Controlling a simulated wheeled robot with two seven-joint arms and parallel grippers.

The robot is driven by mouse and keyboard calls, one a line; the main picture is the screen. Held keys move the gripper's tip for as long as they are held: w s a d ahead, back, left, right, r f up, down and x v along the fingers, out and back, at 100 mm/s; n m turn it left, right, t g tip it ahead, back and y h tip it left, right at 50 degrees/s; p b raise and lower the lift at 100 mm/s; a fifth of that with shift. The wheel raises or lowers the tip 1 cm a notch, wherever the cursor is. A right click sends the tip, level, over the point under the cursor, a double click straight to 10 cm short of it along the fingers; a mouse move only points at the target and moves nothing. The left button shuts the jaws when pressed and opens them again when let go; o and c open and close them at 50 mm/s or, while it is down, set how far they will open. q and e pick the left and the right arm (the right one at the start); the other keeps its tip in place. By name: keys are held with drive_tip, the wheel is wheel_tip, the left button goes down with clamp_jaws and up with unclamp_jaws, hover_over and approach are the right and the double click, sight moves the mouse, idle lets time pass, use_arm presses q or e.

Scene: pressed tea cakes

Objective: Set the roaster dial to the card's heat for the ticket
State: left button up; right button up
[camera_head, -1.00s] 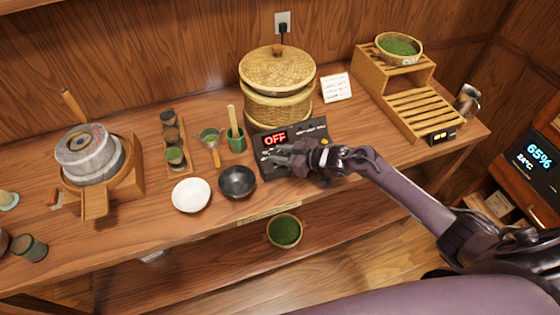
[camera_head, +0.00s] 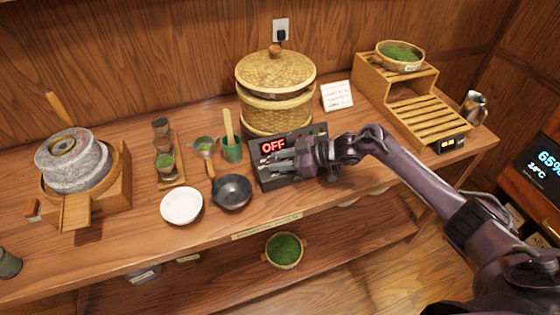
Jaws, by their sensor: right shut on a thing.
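The roaster's black control box (camera_head: 262,178) stands at the front of the bench, below the lidded woven basket (camera_head: 275,75). Its red display (camera_head: 273,146) reads OFF. My right gripper (camera_head: 290,164) reaches in from the right, low over the face of the box. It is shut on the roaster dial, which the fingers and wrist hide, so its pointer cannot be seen. A white card (camera_head: 337,96) with small writing stands right of the basket; I cannot read it. I cannot make out which paper is the ticket. My left gripper is not in view.
A black pan (camera_head: 232,191) and white dish (camera_head: 182,206) sit close left of the box. A green cup (camera_head: 232,150) is behind them. A stone mill (camera_head: 73,163) stands far left, a slatted wooden rack (camera_head: 425,112) right. A bowl of green leaf (camera_head: 284,250) is on the lower shelf.

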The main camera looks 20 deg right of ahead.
drive_tip(key=shift+r, duration=0.1)
drive_tip(key=o, duration=1)
drive_tip(key=shift+c, duration=0.2)
drive_tip(key=b+v, duration=0.1)
drive_tip(key=v, duration=0.5)
drive_tip(key=shift+s+d+b, duration=0.2)
drive_tip(key=shift+d+b, duration=0.15)
drive_tip(key=shift+d, duration=0.05)
drive_tip(key=shift+s+d+r, duration=0.2)
drive_tip(key=shift+d+r, duration=0.05)
drive_tip(key=shift+d, duration=0.1)
drive_tip(key=shift+d, duration=0.1)
